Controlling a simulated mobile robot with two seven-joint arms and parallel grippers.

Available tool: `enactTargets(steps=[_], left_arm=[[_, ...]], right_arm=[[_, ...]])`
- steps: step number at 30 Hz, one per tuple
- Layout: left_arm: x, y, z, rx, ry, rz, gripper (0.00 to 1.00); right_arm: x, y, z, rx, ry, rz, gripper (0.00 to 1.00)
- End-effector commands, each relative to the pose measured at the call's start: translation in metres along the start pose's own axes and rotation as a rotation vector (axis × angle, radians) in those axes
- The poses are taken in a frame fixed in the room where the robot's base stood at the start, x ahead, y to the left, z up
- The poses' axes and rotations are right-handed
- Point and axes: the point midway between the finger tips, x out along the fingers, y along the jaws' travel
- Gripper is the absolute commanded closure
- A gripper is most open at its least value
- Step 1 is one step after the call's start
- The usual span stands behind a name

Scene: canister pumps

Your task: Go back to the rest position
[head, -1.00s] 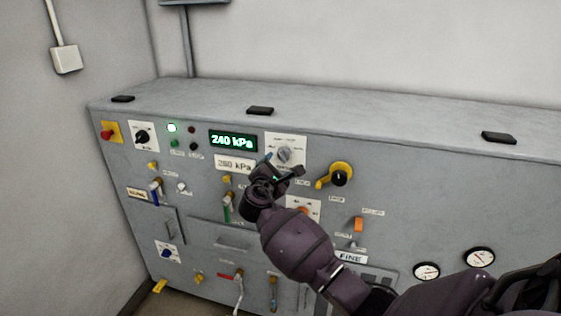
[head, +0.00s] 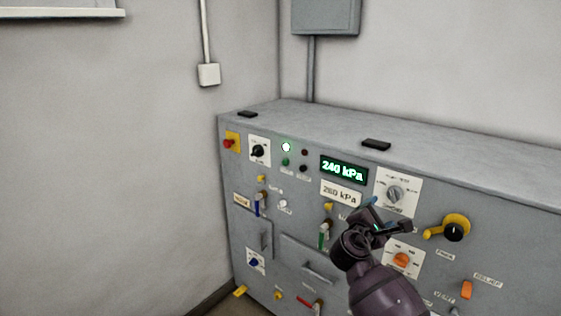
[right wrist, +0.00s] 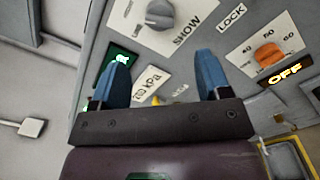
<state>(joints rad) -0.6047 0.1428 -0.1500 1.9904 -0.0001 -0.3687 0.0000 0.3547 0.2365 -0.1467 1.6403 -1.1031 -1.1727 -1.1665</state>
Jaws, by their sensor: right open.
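My right gripper (head: 390,212) is open and empty in front of the grey control panel (head: 300,225), just below the grey selector knob (head: 395,194). In the right wrist view its two blue fingers (right wrist: 160,72) stand wide apart with nothing between them. That view also shows the grey knob (right wrist: 160,13), the orange knob (right wrist: 268,54) and a lit OFF sign (right wrist: 285,74). The green display (head: 344,170) reads 240 kPa, above a white 260 kPa label (head: 341,193). My left gripper is not in view.
A yellow-and-black rotary handle (head: 453,230) and an orange switch (head: 467,290) are right of my gripper. Blue (head: 258,204) and green (head: 324,236) levers, a red button (head: 229,142) and a black knob (head: 259,151) are left.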

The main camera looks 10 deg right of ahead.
Motion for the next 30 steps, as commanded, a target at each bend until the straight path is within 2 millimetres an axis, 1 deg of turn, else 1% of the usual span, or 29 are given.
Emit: enactTargets(steps=[2,5,8,11,12,14,17,20,23,24,26,27,29,30], left_arm=[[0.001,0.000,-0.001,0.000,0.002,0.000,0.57],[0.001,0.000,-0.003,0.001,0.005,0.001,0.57],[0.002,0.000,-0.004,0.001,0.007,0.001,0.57],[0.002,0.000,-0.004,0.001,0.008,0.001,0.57],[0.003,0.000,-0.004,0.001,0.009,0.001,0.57],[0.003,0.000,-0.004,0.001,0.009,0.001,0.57],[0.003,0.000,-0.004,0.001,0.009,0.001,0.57],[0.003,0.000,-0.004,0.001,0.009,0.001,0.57],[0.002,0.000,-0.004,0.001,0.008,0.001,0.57],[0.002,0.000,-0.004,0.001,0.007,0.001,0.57],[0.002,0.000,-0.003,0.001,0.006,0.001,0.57],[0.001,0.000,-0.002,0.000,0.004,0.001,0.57],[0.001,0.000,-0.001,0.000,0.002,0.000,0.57],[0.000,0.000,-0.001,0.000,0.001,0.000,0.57]], right_arm=[[0.000,0.001,-0.001,0.041,0.003,0.008,0.30],[0.000,0.008,-0.008,0.165,0.053,0.042,0.30],[-0.005,0.022,-0.019,0.369,0.167,0.081,0.30],[-0.016,0.039,-0.030,0.596,0.309,0.107,0.30],[-0.021,0.042,-0.035,0.683,0.369,0.106,0.30],[-0.032,0.039,-0.044,0.812,0.462,0.089,0.30],[-0.053,0.025,-0.059,1.029,0.616,0.030,0.30],[-0.079,-0.002,-0.071,1.244,0.758,-0.072,0.30],[-0.106,-0.033,-0.079,1.435,0.861,-0.195,0.30],[-0.116,-0.047,-0.080,1.503,0.891,-0.245,0.30],[-0.131,-0.068,-0.081,1.598,0.925,-0.322,0.30],[-0.141,-0.083,-0.081,1.652,0.940,-0.373,0.30],[-0.155,-0.104,-0.080,1.726,0.952,-0.445,0.30],[-0.164,-0.119,-0.079,1.767,0.953,-0.492,0.30]])
